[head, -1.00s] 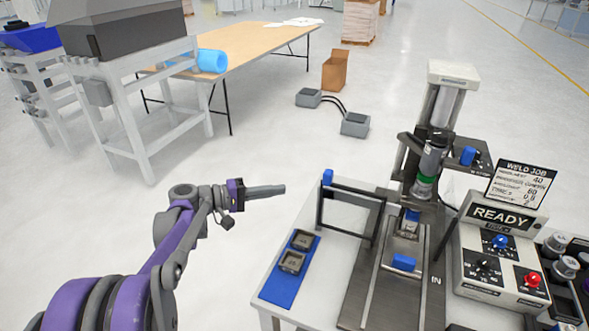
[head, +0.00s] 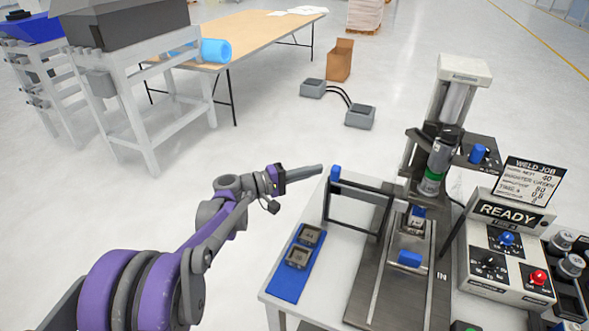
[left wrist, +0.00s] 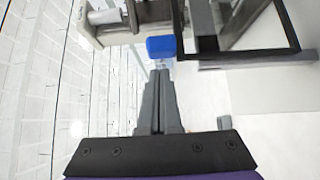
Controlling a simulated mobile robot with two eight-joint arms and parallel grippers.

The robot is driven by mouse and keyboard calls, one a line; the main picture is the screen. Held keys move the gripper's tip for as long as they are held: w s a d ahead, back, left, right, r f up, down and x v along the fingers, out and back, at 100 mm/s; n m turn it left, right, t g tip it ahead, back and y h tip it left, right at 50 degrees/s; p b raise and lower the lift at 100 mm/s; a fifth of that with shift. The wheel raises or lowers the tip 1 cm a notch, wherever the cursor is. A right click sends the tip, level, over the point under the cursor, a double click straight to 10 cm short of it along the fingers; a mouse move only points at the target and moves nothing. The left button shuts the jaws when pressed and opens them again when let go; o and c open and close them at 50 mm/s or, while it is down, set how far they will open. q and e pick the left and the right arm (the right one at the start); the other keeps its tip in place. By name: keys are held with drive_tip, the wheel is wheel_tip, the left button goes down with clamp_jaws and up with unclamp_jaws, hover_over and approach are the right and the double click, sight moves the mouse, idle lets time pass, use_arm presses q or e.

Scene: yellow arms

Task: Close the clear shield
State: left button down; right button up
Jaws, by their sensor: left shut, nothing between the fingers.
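The clear shield (head: 353,210) is a see-through pane in a dark frame, standing upright at the left side of the welding press (head: 434,165). A blue knob (head: 335,173) sits at the frame's upper left corner. My left gripper (head: 319,168) is shut and empty, its fingertips just left of the knob. In the left wrist view, the fingertips (left wrist: 160,73) point at the blue knob (left wrist: 161,46) with little space between; I cannot tell if they touch. The dark frame (left wrist: 291,25) shows at upper right there. My right gripper is out of view.
A blue mat (head: 287,283) with two small grey parts lies on the white bench left of the shield. A metal slide with a blue block (head: 410,258) runs in front of the press. A control box reading READY (head: 507,245) stands at right.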

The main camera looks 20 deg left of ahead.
use_arm(q)
drive_tip(key=shift+d, duration=0.8)
drive_tip(key=shift+s, duration=0.1)
drive_tip(key=d, duration=1.8)
drive_tip(key=shift+s+p, duration=0.35)
